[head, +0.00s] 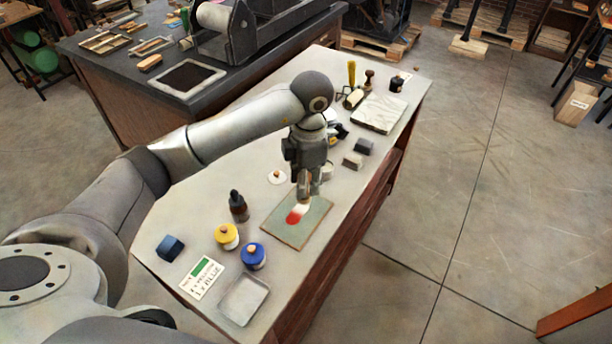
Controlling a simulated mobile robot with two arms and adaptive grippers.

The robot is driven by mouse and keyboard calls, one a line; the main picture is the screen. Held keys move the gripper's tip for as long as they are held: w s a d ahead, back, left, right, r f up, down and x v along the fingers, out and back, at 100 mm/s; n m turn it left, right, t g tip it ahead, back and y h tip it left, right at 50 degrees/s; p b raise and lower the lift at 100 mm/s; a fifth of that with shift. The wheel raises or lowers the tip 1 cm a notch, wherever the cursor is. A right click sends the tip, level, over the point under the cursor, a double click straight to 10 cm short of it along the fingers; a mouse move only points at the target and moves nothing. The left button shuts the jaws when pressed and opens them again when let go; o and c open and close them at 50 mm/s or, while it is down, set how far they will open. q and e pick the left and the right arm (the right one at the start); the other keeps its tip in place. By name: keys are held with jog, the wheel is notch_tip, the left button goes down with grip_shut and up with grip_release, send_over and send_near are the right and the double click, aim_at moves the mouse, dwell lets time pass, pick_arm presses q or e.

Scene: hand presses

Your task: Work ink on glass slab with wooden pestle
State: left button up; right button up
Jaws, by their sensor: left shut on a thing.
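The glass slab (285,229) is a flat grey-green plate lying on the light worktop. A red ink patch (296,214) lies on its upper middle. My left gripper (304,195) points down over the slab's far part and is shut on the wooden pestle. The pestle is mostly hidden by the fingers. A whitish patch shows right under the fingers, beside the red; I cannot tell whether it is pestle or ink. The pestle appears to be at or just above the slab surface. My right gripper is out of view.
An empty tray (243,300) lies at the near edge. Grey blocks (353,160) and a marble slab (379,113) are farther back.

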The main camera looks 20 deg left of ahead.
pick_arm(q)
jog(key=n, duration=0.2)
jog(key=f+n, duration=0.1)
jog(key=n, duration=0.3)
jog(key=shift+w+a+f+n, duration=0.3)
jog(key=shift+a+f, duration=0.1)
jog(key=n, duration=0.2)
jog(key=f+n, duration=0.1)
jog(key=n, duration=0.1)
jog(key=a+n+p, duration=0.1)
jog(key=n, duration=0.1)
jog(key=shift+w+f+h, duration=0.15)
jog(key=shift+f+h, duration=0.15)
jog(key=shift+f, duration=0.1)
jog(key=f+n, duration=0.1)
jog(key=n, duration=0.3)
jog(key=a+f+n, duration=0.1)
jog(key=n, duration=0.3)
jog(key=f+n+p, duration=0.1)
jog(key=f+n, duration=0.1)
jog(key=n, duration=0.3)
jog(key=shift+a, duration=0.4)
